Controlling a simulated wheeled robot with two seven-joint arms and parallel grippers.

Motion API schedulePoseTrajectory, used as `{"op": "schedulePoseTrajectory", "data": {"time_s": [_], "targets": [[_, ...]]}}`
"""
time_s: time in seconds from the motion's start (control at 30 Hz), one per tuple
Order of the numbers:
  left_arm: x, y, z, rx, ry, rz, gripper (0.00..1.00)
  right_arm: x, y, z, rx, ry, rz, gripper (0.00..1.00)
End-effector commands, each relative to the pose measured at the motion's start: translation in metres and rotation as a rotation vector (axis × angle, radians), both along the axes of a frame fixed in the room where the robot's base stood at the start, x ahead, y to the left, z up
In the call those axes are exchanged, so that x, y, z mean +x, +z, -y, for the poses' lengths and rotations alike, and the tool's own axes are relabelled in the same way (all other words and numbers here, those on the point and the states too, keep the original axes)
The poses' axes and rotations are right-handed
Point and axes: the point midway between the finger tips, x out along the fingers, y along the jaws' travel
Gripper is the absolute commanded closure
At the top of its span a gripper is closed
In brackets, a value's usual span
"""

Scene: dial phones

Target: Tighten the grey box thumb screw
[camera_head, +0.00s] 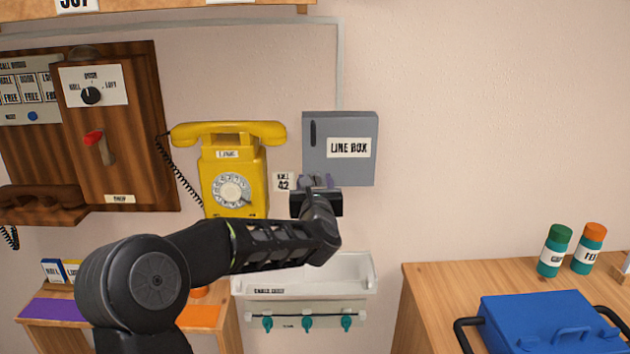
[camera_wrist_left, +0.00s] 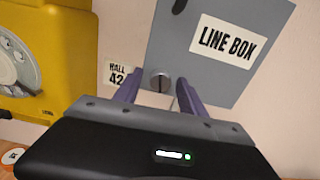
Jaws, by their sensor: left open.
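The grey box (camera_head: 340,165), labelled LINE BOX, is mounted on the wall right of the yellow phone. It also shows in the left wrist view (camera_wrist_left: 215,85). Its thumb screw (camera_wrist_left: 160,83), a round slotted metal head, shows at the box's lower left in the left wrist view. My left gripper (camera_head: 318,181) is at the box's bottom left edge in the head view. In the left wrist view its two purple-grey fingers (camera_wrist_left: 160,92) are apart, one on each side of the screw. I cannot tell whether they touch it. My right gripper is not in view.
The yellow dial phone (camera_head: 233,165) hangs close to the left, with a HALL 42 tag (camera_head: 283,182) between it and the box. A white tray (camera_head: 368,272) is below. A wooden counter (camera_head: 420,292) holds a blue case (camera_head: 545,320). The wall right of the box is clear.

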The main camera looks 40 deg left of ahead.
Motion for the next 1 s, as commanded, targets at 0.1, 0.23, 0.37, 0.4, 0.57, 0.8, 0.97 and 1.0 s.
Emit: {"op": "schedulePoseTrajectory", "data": {"time_s": [0.1,0.23,0.37,0.4,0.57,0.8,0.97,1.0], "targets": [[0.0001,-0.0004,0.0,0.0,0.0,0.0,0.52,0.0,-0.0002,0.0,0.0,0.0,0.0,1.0],[0.0,-0.0005,0.0,0.0,0.0,0.0,0.55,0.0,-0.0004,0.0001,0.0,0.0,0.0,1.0],[-0.0001,-0.0005,0.0001,0.0,0.0,0.0,0.66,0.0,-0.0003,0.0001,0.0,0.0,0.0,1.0],[-0.0001,-0.0005,0.0,0.0,0.0,0.0,0.69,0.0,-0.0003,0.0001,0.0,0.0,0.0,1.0],[-0.0002,-0.0005,0.0001,-0.001,0.0,-0.001,0.82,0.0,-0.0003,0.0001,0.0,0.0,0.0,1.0],[-0.0001,-0.0006,0.0001,-0.001,0.0,-0.001,1.0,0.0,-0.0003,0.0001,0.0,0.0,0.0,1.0],[-0.0001,-0.0006,0.0001,-0.001,0.0,-0.001,1.0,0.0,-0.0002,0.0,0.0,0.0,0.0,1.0],[-0.0001,-0.0006,0.0001,-0.001,0.0,-0.001,1.0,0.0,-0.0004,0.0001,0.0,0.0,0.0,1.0]]}}
